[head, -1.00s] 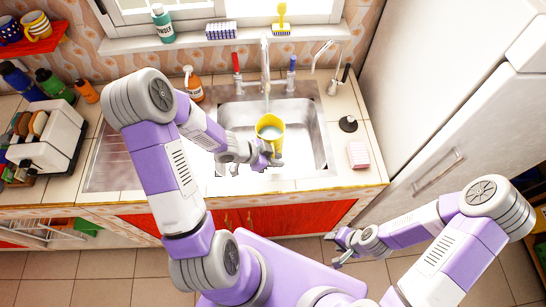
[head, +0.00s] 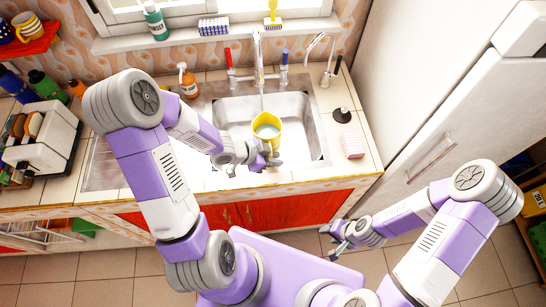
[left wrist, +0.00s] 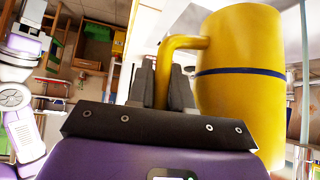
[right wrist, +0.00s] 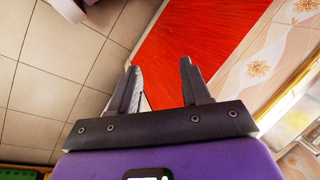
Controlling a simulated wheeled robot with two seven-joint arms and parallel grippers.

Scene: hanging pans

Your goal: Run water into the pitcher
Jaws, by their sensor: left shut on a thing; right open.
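The yellow pitcher (head: 267,122) is held upright over the sink (head: 306,112), beneath the faucet (head: 258,58). A thin stream of water runs down from the faucet into its open top, and pale liquid shows inside. My left gripper (head: 264,160) is on the near side of the pitcher. In the left wrist view its fingers (left wrist: 165,85) are shut on the handle (left wrist: 180,44) of the pitcher, which has a dark blue band. My right gripper (head: 336,238) is open and empty in front of the red cabinet; its spread fingers (right wrist: 158,88) also show in the right wrist view.
Red (head: 230,60) and blue (head: 284,58) tap handles flank the faucet. An orange soap bottle (head: 188,84) stands left of the sink, with a black stopper (head: 342,115) and pink sponge (head: 353,145) to its right. A dish rack (head: 48,140) is at far left, a fridge (head: 420,80) at right.

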